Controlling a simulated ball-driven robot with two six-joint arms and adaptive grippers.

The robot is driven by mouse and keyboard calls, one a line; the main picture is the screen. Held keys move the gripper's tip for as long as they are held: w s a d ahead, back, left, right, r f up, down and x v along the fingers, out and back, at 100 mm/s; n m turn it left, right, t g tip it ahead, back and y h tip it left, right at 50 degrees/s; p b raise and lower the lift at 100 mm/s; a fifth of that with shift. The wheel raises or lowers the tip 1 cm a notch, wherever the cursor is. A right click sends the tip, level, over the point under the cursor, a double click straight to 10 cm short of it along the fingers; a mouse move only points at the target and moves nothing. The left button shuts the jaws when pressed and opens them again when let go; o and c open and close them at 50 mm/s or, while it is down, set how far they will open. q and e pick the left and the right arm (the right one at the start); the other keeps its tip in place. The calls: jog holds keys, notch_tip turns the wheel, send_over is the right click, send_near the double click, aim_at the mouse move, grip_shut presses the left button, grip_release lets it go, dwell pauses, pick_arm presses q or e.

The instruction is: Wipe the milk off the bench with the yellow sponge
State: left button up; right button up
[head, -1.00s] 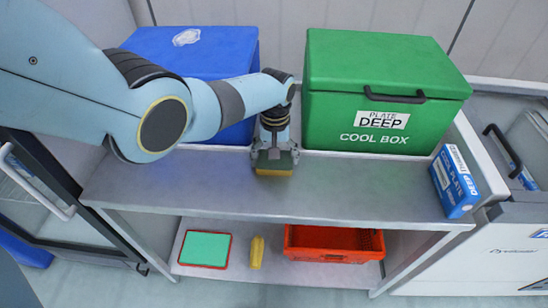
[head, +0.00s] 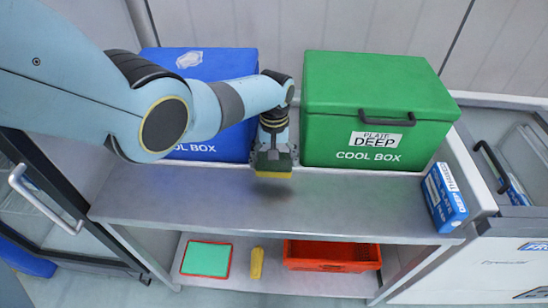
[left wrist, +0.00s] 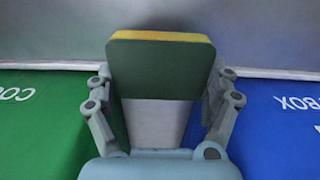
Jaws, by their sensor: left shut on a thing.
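The yellow sponge (head: 273,175) has a dark green face and is held in my left gripper (head: 273,160), in the gap between the two cool boxes. A soft shadow lies below it on the grey bench top (head: 330,200), so it appears to be slightly above the surface. In the left wrist view, the sponge (left wrist: 160,68) sits between the two fingers of my left gripper (left wrist: 162,100), green face toward the camera and yellow edge on top. I see no milk on the visible bench top. My right gripper is not in view.
A blue cool box (head: 205,70) and a green cool box (head: 375,90) stand at the back of the bench. A blue-and-white carton (head: 445,198) stands at the right end. The lower shelf holds a red crate (head: 330,265), a green-topped tray (head: 206,260) and a yellow object (head: 257,263).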

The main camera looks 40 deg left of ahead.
pick_arm(q)
jog(key=shift+r, duration=0.3)
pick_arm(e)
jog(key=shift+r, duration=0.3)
pick_arm(q)
jog(key=shift+r+p, duration=1.2)
jog(key=shift+r, duration=0.35)
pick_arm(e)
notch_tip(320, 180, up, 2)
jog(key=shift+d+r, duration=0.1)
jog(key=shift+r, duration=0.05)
pick_arm(q)
jog(key=shift+s+f, duration=0.1)
